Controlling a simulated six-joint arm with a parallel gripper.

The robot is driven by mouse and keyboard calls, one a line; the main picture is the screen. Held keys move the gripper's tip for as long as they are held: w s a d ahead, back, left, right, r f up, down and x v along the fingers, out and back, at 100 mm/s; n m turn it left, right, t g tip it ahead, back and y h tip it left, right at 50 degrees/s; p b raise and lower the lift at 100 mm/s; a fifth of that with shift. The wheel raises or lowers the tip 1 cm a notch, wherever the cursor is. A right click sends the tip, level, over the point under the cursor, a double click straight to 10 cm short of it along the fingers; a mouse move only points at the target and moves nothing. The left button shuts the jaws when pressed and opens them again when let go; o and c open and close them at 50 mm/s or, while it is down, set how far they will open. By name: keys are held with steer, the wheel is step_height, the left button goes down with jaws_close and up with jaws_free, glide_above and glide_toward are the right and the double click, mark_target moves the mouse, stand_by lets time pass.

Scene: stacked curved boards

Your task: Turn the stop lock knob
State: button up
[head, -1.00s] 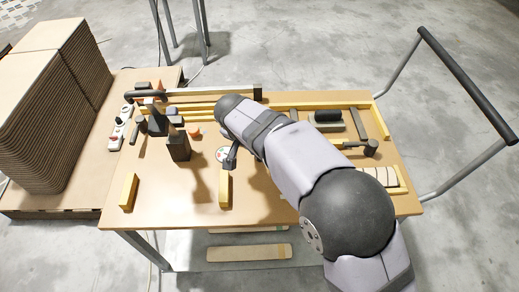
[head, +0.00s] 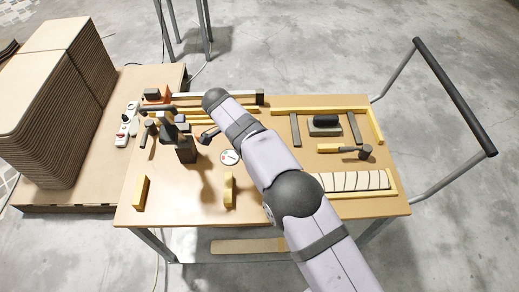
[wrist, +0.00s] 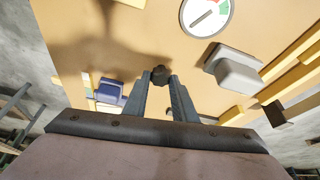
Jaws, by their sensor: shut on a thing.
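In the wrist view, my gripper (wrist: 160,82) is shut on a small dark knob (wrist: 160,73), which sits between the two fingertips. I take it to be the stop lock knob. Its turn angle cannot be read, and the fingers hide its sides. A round white dial (wrist: 207,16) with a dark pointer and green and red marks lies beyond the fingertips. The dial also shows in the head view (head: 229,157), left of my arm. The fingertips and knob cannot be made out clearly in the head view.
A grey block (wrist: 234,70) lies right of the fingers and a blue part (wrist: 109,90) left of them. In the head view, a dark upright block (head: 186,152) stands on the wooden table (head: 185,207). Stacked boards (head: 60,105) stand at the left. The table's front has bare room.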

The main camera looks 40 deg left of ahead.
steer(key=shift+m+p, duration=0.35)
steer(key=shift+m, duration=0.15)
steer(key=o, duration=1)
steer(key=shift+o, duration=0.2)
steer(key=shift+r, duration=0.1)
step_height(320, 180, up, 10)
steer(key=p, duration=0.2)
